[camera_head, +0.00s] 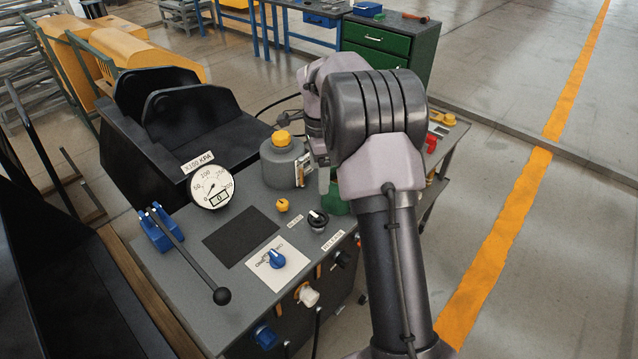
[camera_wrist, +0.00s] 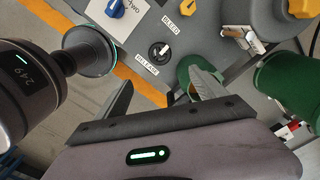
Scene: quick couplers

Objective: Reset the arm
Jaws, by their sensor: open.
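My gripper (camera_wrist: 163,92) shows in the wrist view with its two fingers spread wide apart and nothing between them. It is over the front edge of the grey console, near a black selector knob (camera_wrist: 160,50) with BLEED and RELEASE labels. A green cylindrical part (camera_wrist: 200,77) lies just beyond the right finger, and a larger green part (camera_wrist: 282,88) is farther right. In the head view my arm rises at the right of the console and bends over it.
The console (camera_head: 176,262) carries a pressure gauge (camera_head: 213,187), a black-knobbed lever (camera_head: 190,258), a blue knob (camera_head: 277,258) and a grey canister (camera_head: 283,163) with a yellow cap. Couplers (camera_head: 307,295) stick out of its front. A green cabinet (camera_head: 377,45) stands behind. Floor at right is clear.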

